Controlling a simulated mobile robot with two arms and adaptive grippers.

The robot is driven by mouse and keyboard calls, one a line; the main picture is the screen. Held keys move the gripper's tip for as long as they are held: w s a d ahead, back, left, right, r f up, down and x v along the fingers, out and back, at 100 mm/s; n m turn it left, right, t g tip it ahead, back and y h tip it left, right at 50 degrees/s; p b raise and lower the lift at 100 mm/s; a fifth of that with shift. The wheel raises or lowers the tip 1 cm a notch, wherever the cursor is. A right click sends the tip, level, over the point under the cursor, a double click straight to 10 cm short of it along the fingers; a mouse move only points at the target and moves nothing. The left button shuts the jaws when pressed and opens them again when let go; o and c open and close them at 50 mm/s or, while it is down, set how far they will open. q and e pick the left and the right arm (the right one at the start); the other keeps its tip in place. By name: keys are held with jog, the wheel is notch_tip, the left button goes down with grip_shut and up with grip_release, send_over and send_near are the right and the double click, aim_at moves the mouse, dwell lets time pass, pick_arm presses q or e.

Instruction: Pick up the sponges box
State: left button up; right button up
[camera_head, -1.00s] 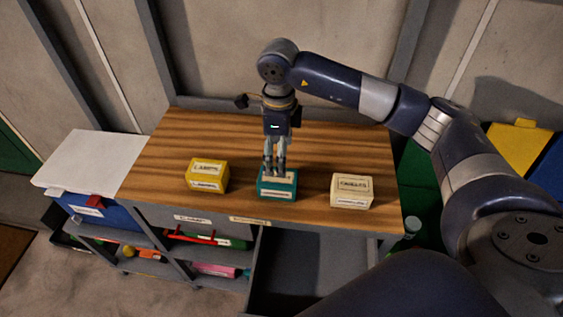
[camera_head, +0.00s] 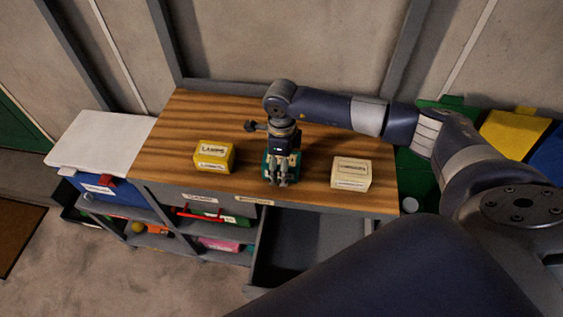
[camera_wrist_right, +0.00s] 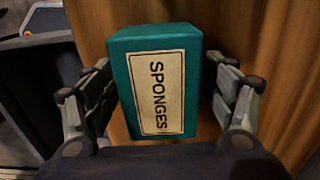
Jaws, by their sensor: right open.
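The sponges box is teal with a cream label reading SPONGES. In the right wrist view the sponges box (camera_wrist_right: 195,60) lies between the fingers of my right gripper (camera_wrist_right: 160,105), which are open with a gap on either side. In the head view my right gripper (camera_head: 281,180) points down over the sponges box (camera_head: 266,166) near the table's front edge and hides most of it. The box rests on the wooden table (camera_head: 310,185). My left gripper is not in view.
A yellow box (camera_head: 214,157) labelled LAMPS stands to the left, and a cream box (camera_head: 351,173) to the right. An open drawer (camera_head: 305,245) juts out below the table front. Shelves with several items (camera_head: 160,240) are at lower left. The table's back left is clear.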

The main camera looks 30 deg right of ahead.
jog(key=shift+c, duration=1.4)
jog(key=c, duration=0.9)
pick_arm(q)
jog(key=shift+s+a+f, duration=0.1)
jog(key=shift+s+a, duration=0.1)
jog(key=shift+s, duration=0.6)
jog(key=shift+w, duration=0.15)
pick_arm(e)
jog(key=shift+r, duration=0.1)
